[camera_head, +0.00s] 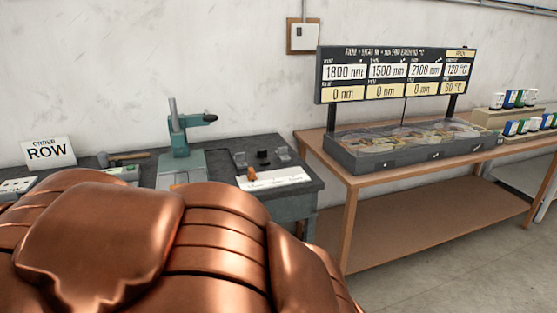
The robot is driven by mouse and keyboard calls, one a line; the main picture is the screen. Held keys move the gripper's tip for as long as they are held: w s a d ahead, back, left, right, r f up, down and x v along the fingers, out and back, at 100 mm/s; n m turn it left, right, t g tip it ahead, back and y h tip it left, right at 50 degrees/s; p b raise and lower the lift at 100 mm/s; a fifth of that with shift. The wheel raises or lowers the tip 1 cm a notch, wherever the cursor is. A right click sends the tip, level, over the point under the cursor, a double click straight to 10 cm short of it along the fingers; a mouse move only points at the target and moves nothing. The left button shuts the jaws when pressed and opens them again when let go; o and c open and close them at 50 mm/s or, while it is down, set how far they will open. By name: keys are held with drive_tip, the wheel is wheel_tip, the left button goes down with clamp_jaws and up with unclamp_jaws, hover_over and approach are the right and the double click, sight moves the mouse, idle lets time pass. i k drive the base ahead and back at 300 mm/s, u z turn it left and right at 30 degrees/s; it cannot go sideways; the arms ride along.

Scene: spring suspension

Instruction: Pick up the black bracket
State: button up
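A small black part (263,154) sits near the back right of the dark workbench (305,184). It may be the black bracket, but it is too small in the head view to tell its shape. It stands between small grey pieces, behind a white label strip (275,179) and an orange-brown piece (251,174). My gripper is not in view, so its distance from the part and its state do not show.
A teal press (181,137) stands left of the black part. An "ORDER ROW" sign (47,151) is at the back left. A wooden table (365,183) at right bears a grey tray (349,155) and a display board (394,74). Large copper-coloured forms block the lower left.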

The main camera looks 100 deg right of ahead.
sight(261, 155)
drive_tip(key=z, duration=3.15)
